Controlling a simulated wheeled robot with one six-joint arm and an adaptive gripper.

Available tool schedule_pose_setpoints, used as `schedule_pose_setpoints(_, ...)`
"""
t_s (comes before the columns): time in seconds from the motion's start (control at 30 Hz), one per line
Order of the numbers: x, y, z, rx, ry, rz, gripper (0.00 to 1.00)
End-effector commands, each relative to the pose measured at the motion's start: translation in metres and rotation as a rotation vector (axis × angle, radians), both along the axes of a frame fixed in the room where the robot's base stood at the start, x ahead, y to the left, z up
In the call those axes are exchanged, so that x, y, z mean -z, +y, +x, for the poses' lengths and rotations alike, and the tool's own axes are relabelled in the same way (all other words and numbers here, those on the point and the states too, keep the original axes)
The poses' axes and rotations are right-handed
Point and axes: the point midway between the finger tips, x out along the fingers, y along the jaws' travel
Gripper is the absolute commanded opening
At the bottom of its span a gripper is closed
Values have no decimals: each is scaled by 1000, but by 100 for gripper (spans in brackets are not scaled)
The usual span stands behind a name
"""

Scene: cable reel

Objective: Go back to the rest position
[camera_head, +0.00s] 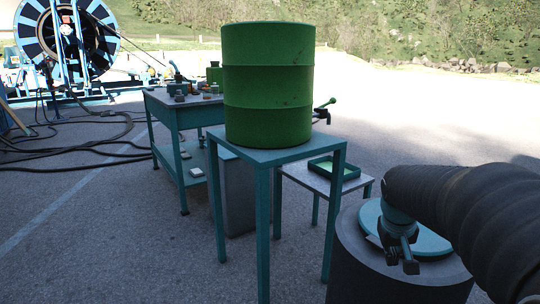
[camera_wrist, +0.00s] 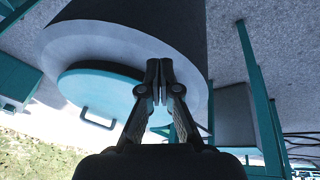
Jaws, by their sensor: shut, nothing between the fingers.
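My gripper (camera_wrist: 158,90) is shut with nothing between its fingers in the wrist view. In the head view my gripper (camera_head: 411,262) hangs at the end of my dark sleeved arm at the right. It is in front of a round teal lid (camera_head: 432,243) with a handle, which lies on a grey cylindrical drum (camera_head: 375,285). The lid also shows in the wrist view (camera_wrist: 85,85), behind the fingers. I cannot tell whether the gripper touches the lid or the drum.
A green barrel (camera_head: 268,85) stands on a tall teal table (camera_head: 240,150) left of my arm. Behind are a workbench (camera_head: 165,105) with small items and a low table with a green tray (camera_head: 335,172). A cable reel (camera_head: 68,40) and loose cables lie far left. Open pavement spreads at the right.

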Motion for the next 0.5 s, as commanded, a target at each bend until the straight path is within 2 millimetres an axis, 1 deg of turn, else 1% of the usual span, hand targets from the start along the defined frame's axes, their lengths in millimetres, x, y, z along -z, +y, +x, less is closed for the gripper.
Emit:
schedule_pose_setpoints(0.03,0,14,-20,4,-5,21,0)
schedule_pose_setpoints(0.2,8,52,-81,17,-15,90,0)
schedule_pose_setpoints(0.4,19,87,-145,-1,-43,147,0)
schedule_pose_setpoints(0.5,22,100,-171,-22,-68,162,0)
